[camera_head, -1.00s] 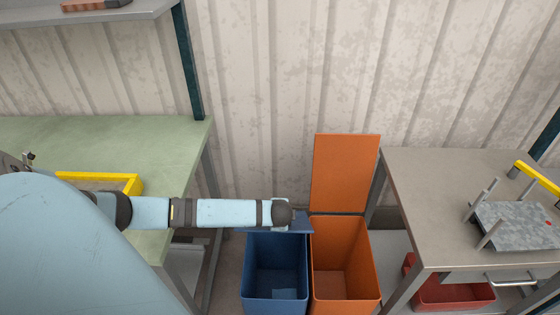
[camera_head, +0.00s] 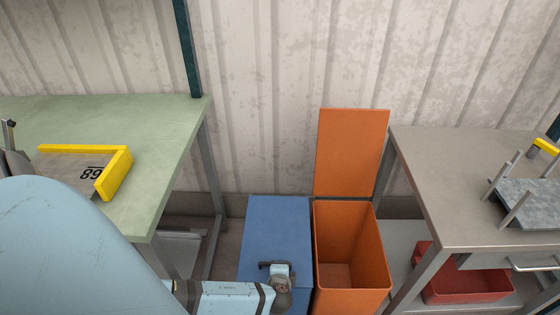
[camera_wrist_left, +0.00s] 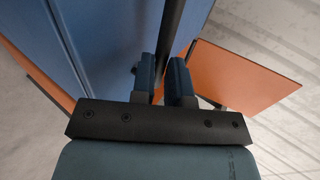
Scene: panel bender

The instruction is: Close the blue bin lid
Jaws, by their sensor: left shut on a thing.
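The blue bin's lid (camera_head: 275,228) lies over the bin's top in the head view, and the bin's inside is hidden. A dark handle (camera_head: 270,265) shows on the lid's front part. My left gripper (camera_wrist_left: 166,78) is shut on the dark handle (camera_wrist_left: 173,35), with a finger on each side of it in the wrist view. The lid's blue surface (camera_wrist_left: 105,40) fills the left of that view. In the head view my wrist covers the lid's front edge, so I cannot tell if it sits fully flush. My right gripper is not in view.
An orange bin (camera_head: 350,245) stands right beside the blue bin, its lid (camera_head: 350,152) upright and open. A green table (camera_head: 165,140) is on the left with a yellow-edged tray (camera_head: 118,172). A grey table (camera_head: 455,190) is on the right, with a red box (camera_head: 468,287) beneath.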

